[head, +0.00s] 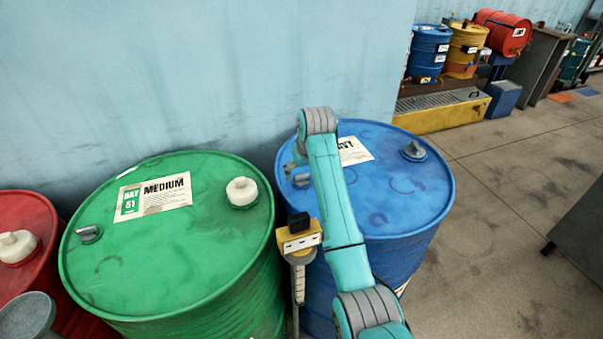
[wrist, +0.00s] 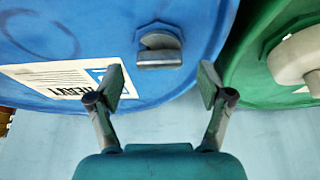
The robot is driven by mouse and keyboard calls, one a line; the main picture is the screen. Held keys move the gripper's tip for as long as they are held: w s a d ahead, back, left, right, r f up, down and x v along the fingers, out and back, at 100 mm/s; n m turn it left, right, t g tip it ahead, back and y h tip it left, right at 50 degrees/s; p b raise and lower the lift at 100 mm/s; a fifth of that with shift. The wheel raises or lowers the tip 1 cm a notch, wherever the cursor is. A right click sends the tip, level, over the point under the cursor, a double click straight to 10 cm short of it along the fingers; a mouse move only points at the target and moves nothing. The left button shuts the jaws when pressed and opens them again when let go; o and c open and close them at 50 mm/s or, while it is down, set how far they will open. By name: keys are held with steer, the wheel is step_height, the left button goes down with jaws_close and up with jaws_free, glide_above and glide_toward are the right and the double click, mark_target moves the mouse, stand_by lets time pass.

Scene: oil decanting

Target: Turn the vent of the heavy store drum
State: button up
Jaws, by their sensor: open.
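The heavy store drum is blue (head: 420,195), upright between the green drum and the open floor. In the wrist view its lid (wrist: 60,25) carries a white label reading HEAVY (wrist: 70,78). Its vent (wrist: 158,48) is a small grey fitting with a flat bar, near the rim on the green drum's side. My gripper (wrist: 163,82) is open and empty. Its fingers are spread to either side of the vent's line, short of it in the picture; the height gap is unclear. In the head view my arm hides part of the lid and most of the gripper.
A green drum labelled MEDIUM (head: 140,260), with a white cap (head: 241,190), stands close on the left. A red drum (head: 35,215) is beyond it. A yellow-headed post (head: 299,240) stands in front between drums.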

steer(key=shift+x, duration=0.9)
steer(key=c, duration=1.2)
steer(key=shift+o, duration=0.2)
